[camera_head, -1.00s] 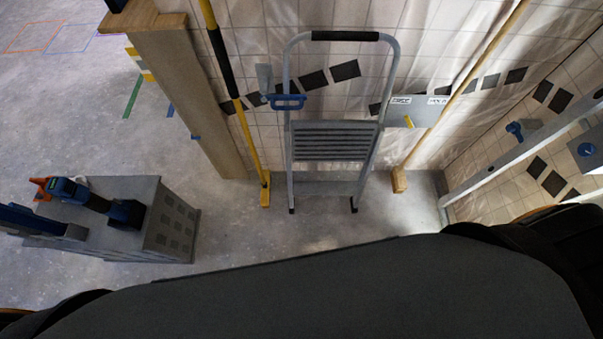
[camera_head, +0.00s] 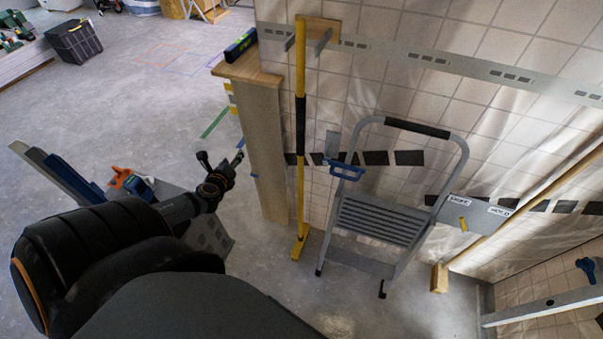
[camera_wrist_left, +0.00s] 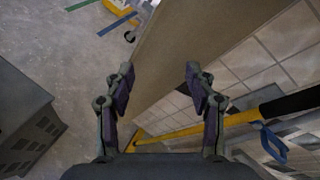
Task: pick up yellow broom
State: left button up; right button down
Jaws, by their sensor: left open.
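The yellow broom (camera_head: 300,190) stands upright against the tiled wall. It has a long yellow handle with a black grip section, and its head is on the floor. My left gripper (camera_head: 222,160) is open and empty, to the left of the broom and apart from it, in front of the wooden post. In the left wrist view, the gripper (camera_wrist_left: 159,75) has its fingers spread, with the post beyond them. The broom (camera_wrist_left: 185,132) runs slantwise there at the lower right, partly hidden behind the right finger. My right gripper is not in view.
A wooden post (camera_head: 257,135) stands left of the broom. A grey step ladder (camera_head: 385,215) leans just right of it. A wooden-handled broom (camera_head: 530,195) stands farther right. A grey box (camera_head: 215,238) is beneath my left arm. Open floor lies at upper left.

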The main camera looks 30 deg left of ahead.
pick_arm(q)
jog(key=w+d+r+m+t+h, duration=0.2)
jog(key=w+d+r+m+t, duration=0.25)
jog(key=r, duration=0.45)
jog(key=m+t+h, duration=0.2)
jog(key=m+h, duration=0.2)
jog(key=m, duration=0.3)
send_near(298, 108)
jog(key=w, duration=0.1)
jog(key=shift+g, duration=0.25)
jog(key=w+b, duration=0.2)
jog(key=w, duration=0.1)
jog(key=w+b, duration=0.1)
jog(key=w, duration=0.1)
jog(key=shift+w+a, duration=0.25)
jog(key=shift+a, duration=0.1)
jog(key=shift+r, duration=0.1)
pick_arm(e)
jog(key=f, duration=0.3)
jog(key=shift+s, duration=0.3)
pick_arm(q)
jog(key=w+p, duration=0.1)
jog(key=w, duration=0.3)
jog(key=shift+w+r, duration=0.1)
jog(key=shift+w, duration=0.15)
jog(key=shift+w+d, duration=0.15)
jog(key=shift+w, duration=0.15)
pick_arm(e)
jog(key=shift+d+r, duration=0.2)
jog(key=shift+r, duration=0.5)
